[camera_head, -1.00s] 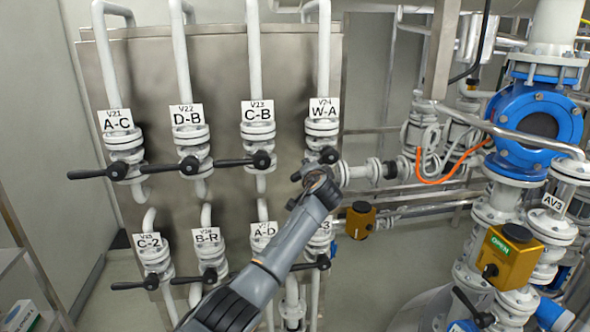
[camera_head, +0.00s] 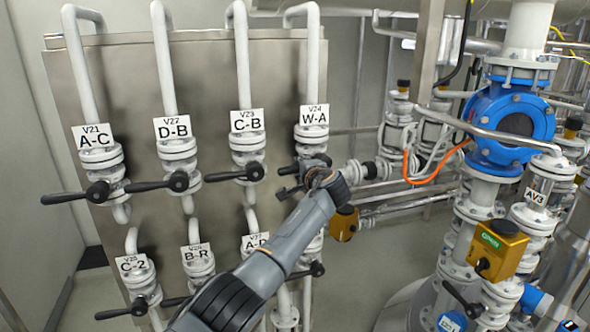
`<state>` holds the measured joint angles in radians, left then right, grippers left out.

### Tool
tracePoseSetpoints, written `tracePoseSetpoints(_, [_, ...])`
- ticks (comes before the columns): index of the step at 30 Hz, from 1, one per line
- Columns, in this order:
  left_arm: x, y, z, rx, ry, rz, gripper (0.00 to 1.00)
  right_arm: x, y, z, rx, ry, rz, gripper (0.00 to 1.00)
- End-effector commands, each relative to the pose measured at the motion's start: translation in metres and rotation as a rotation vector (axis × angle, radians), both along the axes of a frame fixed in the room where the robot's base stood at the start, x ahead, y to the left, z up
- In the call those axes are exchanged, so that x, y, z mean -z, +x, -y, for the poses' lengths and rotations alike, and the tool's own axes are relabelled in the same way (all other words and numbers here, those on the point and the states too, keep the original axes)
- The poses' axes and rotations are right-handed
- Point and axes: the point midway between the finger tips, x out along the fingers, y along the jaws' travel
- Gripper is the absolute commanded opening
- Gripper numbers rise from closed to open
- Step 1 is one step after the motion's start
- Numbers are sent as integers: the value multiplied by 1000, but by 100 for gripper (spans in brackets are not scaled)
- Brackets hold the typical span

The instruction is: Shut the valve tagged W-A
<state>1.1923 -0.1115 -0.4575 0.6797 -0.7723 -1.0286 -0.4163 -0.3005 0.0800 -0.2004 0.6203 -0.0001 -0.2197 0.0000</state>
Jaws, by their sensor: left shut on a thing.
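The tag W-A (camera_head: 314,115) hangs on the rightmost valve of the upper row, in front of its white vertical pipe. The valve's flanged body (camera_head: 311,136) is just below the tag. Its dark lever (camera_head: 318,161) is mostly hidden by my left gripper, so its exact angle is hard to tell. My left gripper (camera_head: 290,181) is at this lever, shut on it, with my arm reaching up from the lower middle. My right gripper is not in view.
Neighbouring valves C-B (camera_head: 247,121), D-B (camera_head: 172,127) and A-C (camera_head: 93,135) have black levers pointing left; C-B's lever ends near my gripper. A lower row includes C-2 (camera_head: 131,264). Right are a blue valve (camera_head: 510,122) and a yellow actuator (camera_head: 500,250).

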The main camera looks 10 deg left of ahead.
Motion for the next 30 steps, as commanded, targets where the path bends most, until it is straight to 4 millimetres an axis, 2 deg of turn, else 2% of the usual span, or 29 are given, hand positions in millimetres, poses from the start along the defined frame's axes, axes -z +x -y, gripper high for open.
tracePoseSetpoints(1, [-8,0,4,4,12,6,0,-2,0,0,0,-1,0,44])
tracePoseSetpoints(18, [-7,0,7,9,28,-9,0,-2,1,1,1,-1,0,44])
tracePoseSetpoints(19, [-7,0,7,9,28,-10,21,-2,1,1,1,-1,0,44])
tracePoseSetpoints(22, [-6,0,6,8,27,-11,41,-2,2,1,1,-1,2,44])
tracePoseSetpoints(30, [-4,0,4,4,26,-13,43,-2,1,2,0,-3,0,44])
